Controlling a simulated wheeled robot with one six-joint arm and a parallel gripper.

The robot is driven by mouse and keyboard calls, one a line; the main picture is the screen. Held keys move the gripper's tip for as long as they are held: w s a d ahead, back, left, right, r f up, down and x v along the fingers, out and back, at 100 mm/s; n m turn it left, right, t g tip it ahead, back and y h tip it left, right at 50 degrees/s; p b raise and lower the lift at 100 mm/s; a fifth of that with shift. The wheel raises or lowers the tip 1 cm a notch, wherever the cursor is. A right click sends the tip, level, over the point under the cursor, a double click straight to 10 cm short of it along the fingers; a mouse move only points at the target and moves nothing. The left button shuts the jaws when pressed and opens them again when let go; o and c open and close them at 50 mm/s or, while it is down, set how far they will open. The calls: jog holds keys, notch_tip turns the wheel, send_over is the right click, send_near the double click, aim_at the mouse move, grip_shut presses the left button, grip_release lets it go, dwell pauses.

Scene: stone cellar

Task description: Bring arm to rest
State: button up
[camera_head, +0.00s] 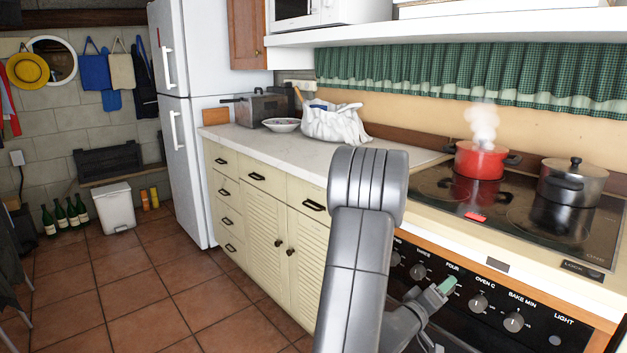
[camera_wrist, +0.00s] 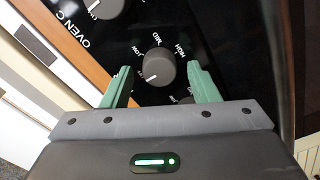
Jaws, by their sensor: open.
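My arm rises in the lower middle of the camera_head view, bent at a grey joint in front of the counter. My gripper (camera_head: 444,288) hangs in front of the stove's control panel, its green fingertip close to the knobs. In the wrist view my gripper (camera_wrist: 160,85) is open, with its two green fingers apart. A dark round knob (camera_wrist: 154,67) shows between and beyond the fingers. I cannot tell whether the fingers touch it. Nothing is held.
A steaming red pot (camera_head: 480,161) and a steel pot (camera_head: 572,184) stand on the black hob (camera_head: 440,180). A white bag (camera_head: 335,124) and a bowl (camera_head: 281,125) lie on the counter (camera_head: 240,136). The tiled floor (camera_head: 130,280) at left is clear.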

jog(key=m+b, duration=0.1)
jog(key=m, duration=0.3)
jog(key=m+b, duration=0.1)
jog(key=m, duration=0.2)
jog(key=shift+s+m, duration=0.1)
jog(key=shift+m, duration=0.2)
jog(key=m, duration=0.3)
jog(key=shift+d+r+m, duration=0.1)
jog(key=shift+m, duration=0.3)
jog(key=shift+s+m, duration=0.1)
jog(key=shift+m, duration=1.8)
